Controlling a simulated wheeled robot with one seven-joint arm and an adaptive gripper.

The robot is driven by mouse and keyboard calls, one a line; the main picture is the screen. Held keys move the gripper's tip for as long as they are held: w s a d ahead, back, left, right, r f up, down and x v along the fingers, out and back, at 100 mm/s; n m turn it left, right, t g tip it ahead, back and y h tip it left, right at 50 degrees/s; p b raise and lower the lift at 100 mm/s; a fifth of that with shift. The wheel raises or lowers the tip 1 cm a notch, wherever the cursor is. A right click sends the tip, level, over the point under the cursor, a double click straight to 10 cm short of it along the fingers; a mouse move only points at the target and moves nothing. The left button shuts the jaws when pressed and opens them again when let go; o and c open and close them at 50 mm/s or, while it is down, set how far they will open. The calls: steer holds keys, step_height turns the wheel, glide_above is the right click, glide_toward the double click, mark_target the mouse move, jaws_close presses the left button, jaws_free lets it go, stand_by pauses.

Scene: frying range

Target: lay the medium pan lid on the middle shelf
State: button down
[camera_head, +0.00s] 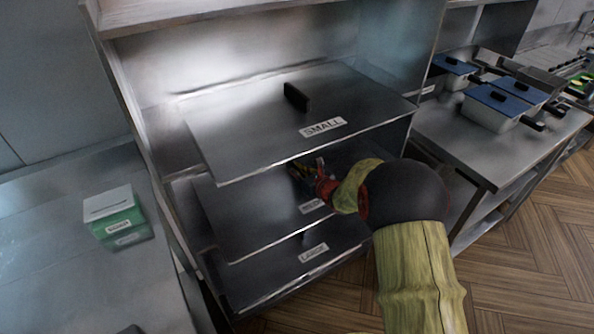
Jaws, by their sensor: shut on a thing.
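My gripper (309,172) reaches in over the middle level of the steel shelf unit, under the overhang of the top level. It is shut on the medium pan lid, apparently at its dark handle, though the fingers and grip are small and partly hidden by my arm. A flat steel sheet (240,216) spreads at this middle level, with a partly covered label (311,206) near its front edge. I cannot tell how much of that sheet is lid and how much is shelf, or whether the lid touches the shelf.
The top steel sheet (250,128), labelled SMALL, carries an upright black handle (296,97). The bottom sheet (260,280) is labelled LARGE. A green and white box (113,214) sits on the left counter. Blue-lidded pans (497,104) stand on the right counter (470,145).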

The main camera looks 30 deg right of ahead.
steer(key=shift+f, duration=0.6)
stand_by(0.5)
steer(key=c, duration=1.8)
jaws_free()
steer(key=shift+c, duration=0.2)
steer(key=shift+o, duration=0.5)
steer(key=shift+o, duration=0.4)
steer(key=shift+f, duration=0.15)
steer(key=shift+o, duration=0.5)
steer(key=shift+r, duration=0.25)
steer(key=shift+r+p, duration=1.95)
steer(key=shift+r, duration=1.45)
